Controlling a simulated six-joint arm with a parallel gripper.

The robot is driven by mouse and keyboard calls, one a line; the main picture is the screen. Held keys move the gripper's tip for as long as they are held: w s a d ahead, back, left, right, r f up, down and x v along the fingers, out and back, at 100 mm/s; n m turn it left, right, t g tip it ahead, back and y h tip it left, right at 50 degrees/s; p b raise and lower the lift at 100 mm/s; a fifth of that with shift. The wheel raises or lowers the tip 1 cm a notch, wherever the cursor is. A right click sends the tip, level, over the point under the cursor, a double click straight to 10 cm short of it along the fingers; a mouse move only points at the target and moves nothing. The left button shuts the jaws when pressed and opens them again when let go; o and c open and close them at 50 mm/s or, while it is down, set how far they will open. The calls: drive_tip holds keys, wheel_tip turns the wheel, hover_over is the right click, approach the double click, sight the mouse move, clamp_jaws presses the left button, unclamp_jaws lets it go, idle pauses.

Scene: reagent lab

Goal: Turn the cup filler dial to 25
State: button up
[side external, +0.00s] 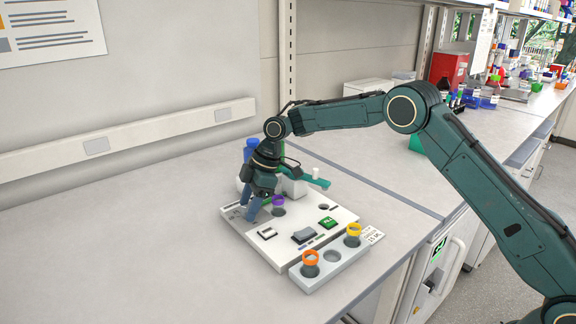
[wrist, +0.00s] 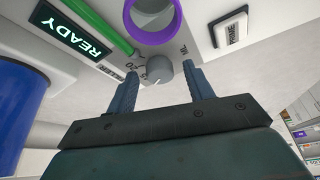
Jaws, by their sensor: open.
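The cup filler (side external: 290,242) is a flat white panel on the bench. Its dial (wrist: 158,72) is a small grey round knob with a light pointer mark, seen in the wrist view beside printed marks that are too small to read surely. My gripper (wrist: 165,85) is open, with one blue finger on each side of the dial. A gap shows between the dial and each finger. In the side external view my gripper (side external: 252,210) points down over the panel's left part and hides the dial. A purple-rimmed cup (side external: 278,204) stands on the panel, close by the fingers.
A grey block (side external: 330,270) at the panel's front holds an orange-rimmed cup (side external: 310,262) and a yellow-rimmed cup (side external: 353,234). A green lit READY display (wrist: 85,38) and a PRIME switch (wrist: 230,33) flank the dial. A blue bottle (wrist: 20,110) stands nearby. The bench's left is clear.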

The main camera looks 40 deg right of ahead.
drive_tip(key=shift+f, duration=0.15)
drive_tip(key=shift+c, duration=0.2)
drive_tip(key=c, duration=0.9)
drive_tip(key=shift+c, duration=0.2)
drive_tip(key=shift+a+m, duration=0.1)
drive_tip(key=shift+m, duration=0.2)
drive_tip(key=m+t, duration=0.1)
drive_tip(key=m, duration=0.3)
drive_tip(key=shift+s+a+t+h, duration=0.1)
drive_tip(key=shift+s+t+h, duration=0.05)
drive_tip(key=shift+t+h, duration=0.25)
drive_tip(key=m+t+h, duration=0.1)
drive_tip(key=m, duration=0.3)
drive_tip(key=shift+a+m, duration=0.1)
drive_tip(key=shift+m, duration=0.2)
drive_tip(key=m+h, duration=0.2)
drive_tip(key=m, duration=0.2)
drive_tip(key=shift+a+m, duration=0.15)
drive_tip(key=shift+m, duration=0.15)
drive_tip(key=m+h, duration=0.1)
drive_tip(key=m, duration=0.3)
drive_tip(key=shift+h, duration=0.4)
